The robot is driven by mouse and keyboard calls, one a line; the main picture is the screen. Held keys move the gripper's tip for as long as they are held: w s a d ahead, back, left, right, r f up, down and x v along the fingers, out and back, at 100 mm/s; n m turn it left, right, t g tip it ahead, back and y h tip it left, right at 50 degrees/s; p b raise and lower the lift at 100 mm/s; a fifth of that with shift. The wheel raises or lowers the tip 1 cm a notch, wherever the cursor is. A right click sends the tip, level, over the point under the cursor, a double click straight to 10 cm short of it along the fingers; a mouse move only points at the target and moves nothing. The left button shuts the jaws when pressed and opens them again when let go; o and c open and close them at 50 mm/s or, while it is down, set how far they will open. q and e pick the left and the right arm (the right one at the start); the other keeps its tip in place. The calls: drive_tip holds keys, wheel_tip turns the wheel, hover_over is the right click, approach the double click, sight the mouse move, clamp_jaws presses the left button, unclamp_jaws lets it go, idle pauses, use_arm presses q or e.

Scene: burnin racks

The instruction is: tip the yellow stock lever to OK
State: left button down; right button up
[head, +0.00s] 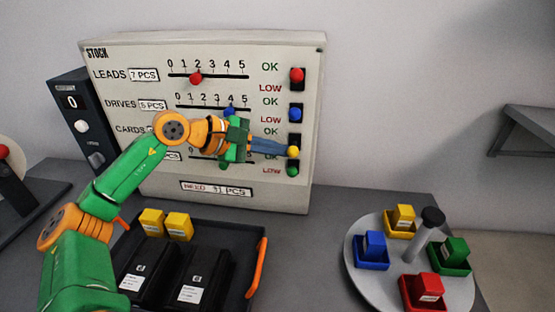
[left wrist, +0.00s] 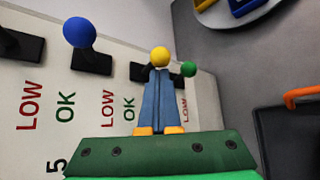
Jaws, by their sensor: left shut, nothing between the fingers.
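The yellow stock lever (head: 293,152) is on the right side of the stock panel (head: 225,60), in the CARDS row. Its ball sits low, toward the LOW side, below that row's OK label. My left gripper (head: 284,151) is shut and empty, with its blue-grey fingertips at the yellow ball from the left. In the left wrist view the yellow ball (left wrist: 160,57) shows just beyond the closed fingertips (left wrist: 157,76); whether they touch cannot be told. The fingers hide that row's LOW label. My right gripper is not in view.
A red lever (head: 297,75) and a blue lever (head: 295,114) are above; a green lever (head: 292,171) is close below. A black tray (head: 240,229) with an orange handle stands in front of the panel. A round turntable (head: 358,272) with coloured blocks is at right.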

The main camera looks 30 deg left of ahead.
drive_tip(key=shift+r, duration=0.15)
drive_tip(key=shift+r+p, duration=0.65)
drive_tip(key=shift+p, duration=0.1)
